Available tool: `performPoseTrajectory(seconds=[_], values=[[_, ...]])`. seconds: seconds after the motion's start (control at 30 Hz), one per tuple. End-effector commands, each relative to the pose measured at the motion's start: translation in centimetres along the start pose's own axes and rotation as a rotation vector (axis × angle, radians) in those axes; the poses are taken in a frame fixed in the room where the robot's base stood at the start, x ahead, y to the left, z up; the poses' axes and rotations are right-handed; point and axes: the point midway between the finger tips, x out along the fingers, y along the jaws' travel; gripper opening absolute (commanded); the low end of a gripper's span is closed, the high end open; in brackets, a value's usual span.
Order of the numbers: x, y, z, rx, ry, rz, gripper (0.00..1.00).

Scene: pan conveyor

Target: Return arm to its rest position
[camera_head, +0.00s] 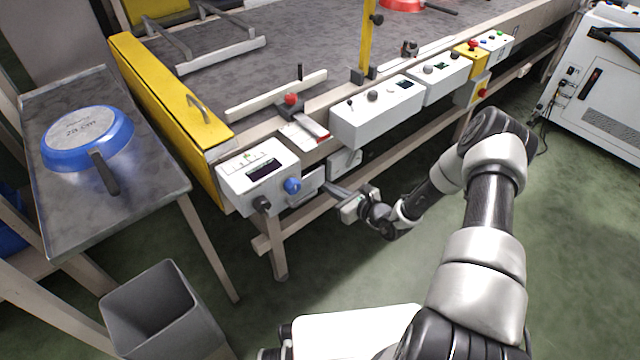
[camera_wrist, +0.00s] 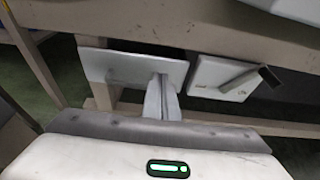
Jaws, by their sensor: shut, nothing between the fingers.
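My arm reaches from the bottom right of the head view, bends at the elbow on the right, and extends left towards the front of the conveyor. My gripper (camera_head: 331,188) is in front of the conveyor frame, just right of the white control box with the blue knob (camera_head: 292,186). In the wrist view my gripper (camera_wrist: 162,80) has its fingers together with nothing between them. Behind the fingers is a pale plate (camera_wrist: 110,68) on the frame. In the picture the fingers overlap that plate; whether they touch it I cannot tell.
A blue pan (camera_head: 62,150) lies upside down on the metal side table (camera_head: 150,200). A grey bin (camera_head: 170,335) stands below. The conveyor (camera_head: 320,45) has a yellow side panel (camera_head: 160,105) and several control boxes (camera_head: 375,115).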

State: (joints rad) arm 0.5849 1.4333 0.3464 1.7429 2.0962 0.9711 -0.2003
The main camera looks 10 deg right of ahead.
Motion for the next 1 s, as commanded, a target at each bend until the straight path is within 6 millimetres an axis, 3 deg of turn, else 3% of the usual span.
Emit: performPoseTrajectory(seconds=[0.1,0.3,0.5,0.73,0.87,1.0], values=[[-3.2,-0.1,0.4,0.002,0.001,-0.003,0.00],[-6.6,-0.1,0.3,0.000,0.000,-0.003,0.00],[-8.0,-0.1,0.1,0.000,0.001,-0.002,0.00],[-8.1,0.0,0.6,-0.013,-0.002,0.008,0.00],[-8.1,0.8,4.2,-0.119,-0.016,0.090,0.00],[-9.1,3.7,11.3,-0.358,-0.032,0.277,0.00]])
